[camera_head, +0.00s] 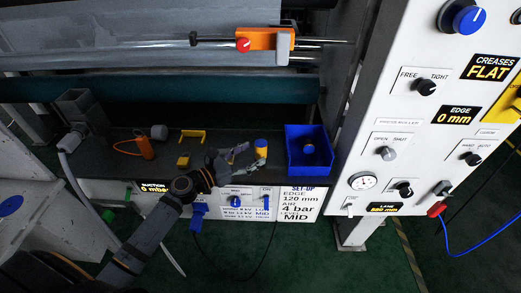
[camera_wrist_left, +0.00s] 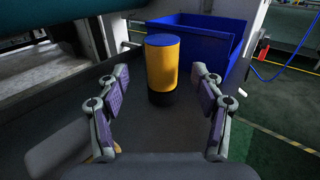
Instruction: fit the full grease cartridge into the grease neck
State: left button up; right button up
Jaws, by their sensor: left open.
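A yellow cylinder with a blue top (camera_head: 261,148), which looks like the grease cartridge, stands upright on the dark shelf left of a blue bin. In the left wrist view the cylinder (camera_wrist_left: 162,66) shows a black lower end. My left gripper (camera_head: 248,160) is open and points at it. In the wrist view the cylinder stands ahead of and between the two spread fingers (camera_wrist_left: 160,78), with clear gaps on both sides. I cannot make out which part is the grease neck. My right gripper is not in view.
The blue bin (camera_head: 294,166) holds a small dark round item; its wall is close behind the cylinder in the wrist view (camera_wrist_left: 212,48). Yellow blocks (camera_head: 183,161), an orange item (camera_head: 145,147) and a grey cylinder (camera_head: 159,131) stand further left. A white control panel (camera_head: 395,115) rises at right.

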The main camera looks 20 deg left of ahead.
aim_at(261, 142)
pick_arm(q)
jog(key=x, duration=0.4)
jog(key=shift+d+f+p, duration=0.1)
jog(key=shift+d+p, duration=0.05)
jog(key=shift+p, duration=0.25)
jog(key=shift+s, duration=0.1)
jog(key=c, duration=1.3)
jog(key=shift+r+p, duration=0.5)
jog(key=shift+r, duration=0.05)
notch_tip(261, 142, up, 3)
jog(key=p, duration=0.3)
jog(key=s+r+p, duration=0.3)
jog(key=s, duration=0.1)
jog(key=s+a+r+p, duration=0.1)
jog(key=s+r+p, duration=0.2)
jog(key=s+p, duration=0.1)
jog(key=s+a+r+p, duration=0.1)
jog(key=s+r+p, duration=0.2)
jog(key=s, duration=0.3)
jog(key=shift+a+p, duration=0.15)
jog(key=shift+p, duration=0.6)
